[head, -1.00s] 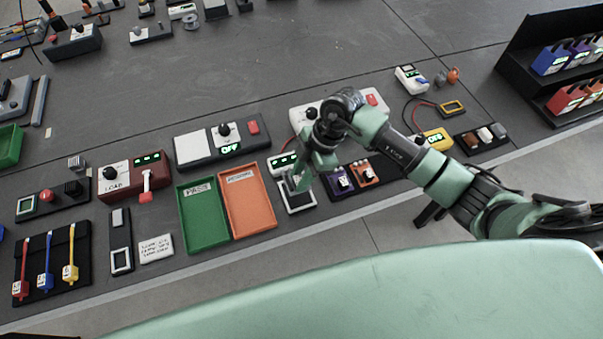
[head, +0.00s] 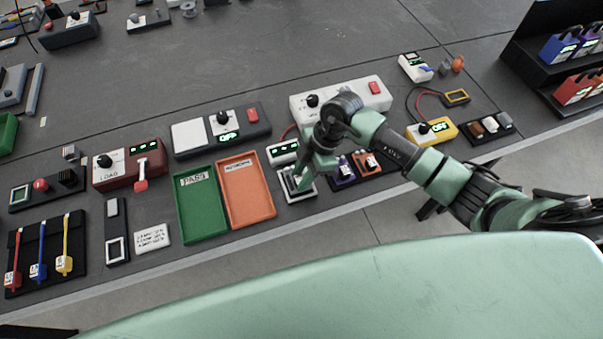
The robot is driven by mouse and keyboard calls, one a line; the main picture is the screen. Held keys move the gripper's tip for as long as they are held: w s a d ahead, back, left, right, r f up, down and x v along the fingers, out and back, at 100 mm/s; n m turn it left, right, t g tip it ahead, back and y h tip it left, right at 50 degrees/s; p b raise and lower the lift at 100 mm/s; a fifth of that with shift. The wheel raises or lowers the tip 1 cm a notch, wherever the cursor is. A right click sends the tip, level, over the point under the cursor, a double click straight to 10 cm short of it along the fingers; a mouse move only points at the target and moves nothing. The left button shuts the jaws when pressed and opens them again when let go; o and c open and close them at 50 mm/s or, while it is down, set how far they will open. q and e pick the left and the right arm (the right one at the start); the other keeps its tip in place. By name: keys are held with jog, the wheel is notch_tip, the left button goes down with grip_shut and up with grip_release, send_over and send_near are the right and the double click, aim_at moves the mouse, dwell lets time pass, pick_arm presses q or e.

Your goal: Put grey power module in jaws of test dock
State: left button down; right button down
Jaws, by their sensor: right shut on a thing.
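My right gripper (head: 300,180) is shut on a small grey piece, taken to be the grey power module, mostly hidden by the fingers. The gripper points down over a white-rimmed dock (head: 298,198), at the right of the orange tray. Behind the dock is a white unit with a green display (head: 283,152), partly covered by the wrist. I cannot tell whether the module touches the dock or sits between its jaws. A purple module (head: 345,171) and an orange module (head: 366,163) stand in a dark rack just right of the gripper. My left gripper is out of view.
The orange tray (head: 246,187) and green tray (head: 202,207) lie empty to the left. A white supply box (head: 310,101) with a red button is behind the wrist. A yellow meter (head: 437,131) is at the right. Open grey tabletop (head: 250,55) lies farther back.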

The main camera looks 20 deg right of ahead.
jog(key=shift+p, duration=0.3)
dwell(0.8)
jog(key=shift+r+p, duration=0.1)
jog(key=shift+p, duration=0.5)
dwell(0.6)
jog(key=shift+f+b, duration=0.5)
jog(key=shift+f, duration=0.5)
jog(key=c, duration=1)
grip_release()
jog(key=b+v, duration=0.1)
jog(key=v, duration=0.7)
